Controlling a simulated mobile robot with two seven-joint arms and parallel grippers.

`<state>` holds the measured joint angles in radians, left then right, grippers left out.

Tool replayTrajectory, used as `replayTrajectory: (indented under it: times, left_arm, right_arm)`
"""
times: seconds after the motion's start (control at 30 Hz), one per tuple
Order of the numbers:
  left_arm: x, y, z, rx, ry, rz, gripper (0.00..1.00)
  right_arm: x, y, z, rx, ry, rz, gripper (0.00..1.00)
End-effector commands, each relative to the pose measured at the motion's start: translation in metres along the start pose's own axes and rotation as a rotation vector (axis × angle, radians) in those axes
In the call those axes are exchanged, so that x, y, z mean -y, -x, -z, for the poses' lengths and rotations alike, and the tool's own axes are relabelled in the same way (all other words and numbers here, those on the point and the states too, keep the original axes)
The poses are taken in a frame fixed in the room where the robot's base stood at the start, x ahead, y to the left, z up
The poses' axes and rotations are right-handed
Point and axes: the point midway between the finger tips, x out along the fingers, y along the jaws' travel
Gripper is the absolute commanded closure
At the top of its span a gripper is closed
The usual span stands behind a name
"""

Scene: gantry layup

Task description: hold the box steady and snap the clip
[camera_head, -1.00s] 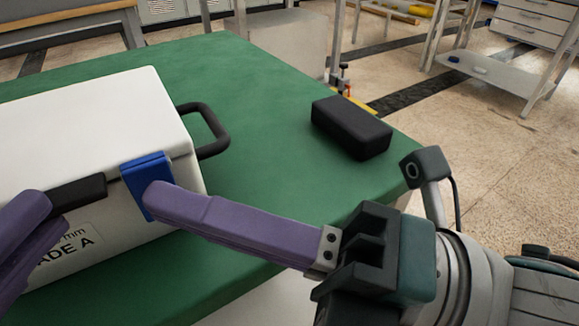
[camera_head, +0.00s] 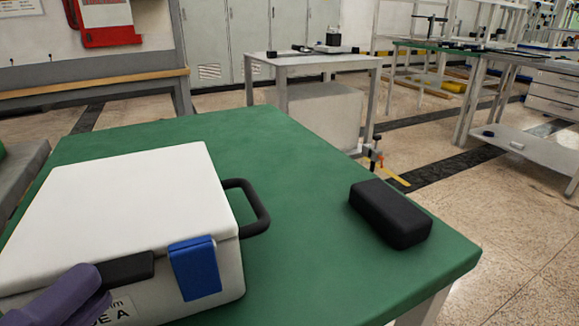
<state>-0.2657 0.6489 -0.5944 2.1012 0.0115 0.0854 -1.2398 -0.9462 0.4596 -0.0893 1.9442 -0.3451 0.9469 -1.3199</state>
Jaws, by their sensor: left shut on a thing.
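The white box (camera_head: 125,205) stands on the green table with its lid down. The blue clip (camera_head: 195,268) lies over the seam between lid and body on the box's front, near the right corner; I cannot tell from here whether it is fully latched. My left gripper (camera_head: 100,290), with purple fingers, is at the lower left, shut on the black front handle (camera_head: 128,268) of the box. The fingers hide part of the handle and of the printed label below. My right gripper is out of view.
A black carry handle (camera_head: 250,208) sticks out from the box's right side. A black block (camera_head: 390,213) lies near the right edge of the green table (camera_head: 300,185). The table between them is clear. A grey workbench (camera_head: 320,62) stands behind.

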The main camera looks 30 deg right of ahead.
Motion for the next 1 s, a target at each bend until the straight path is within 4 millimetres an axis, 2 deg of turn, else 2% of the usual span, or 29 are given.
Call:
replayTrajectory:
  times: [0.43, 0.5, 0.77, 1.0]
  left_arm:
    - [0.0000, 0.0000, 0.0002, 0.000, 0.000, 0.000, 1.00]
    - [0.0000, 0.0000, 0.0002, 0.000, 0.000, 0.000, 0.87]
    - [0.0000, 0.0000, 0.0001, 0.000, 0.000, 0.000, 0.58]
    - [-0.0001, 0.0003, 0.0001, 0.000, 0.000, 0.000, 0.58]
  right_arm:
    - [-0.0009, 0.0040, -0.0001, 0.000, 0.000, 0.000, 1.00]
    - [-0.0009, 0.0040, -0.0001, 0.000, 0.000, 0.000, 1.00]
    - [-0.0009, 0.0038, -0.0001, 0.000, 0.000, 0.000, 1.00]
    - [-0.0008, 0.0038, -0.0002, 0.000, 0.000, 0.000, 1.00]
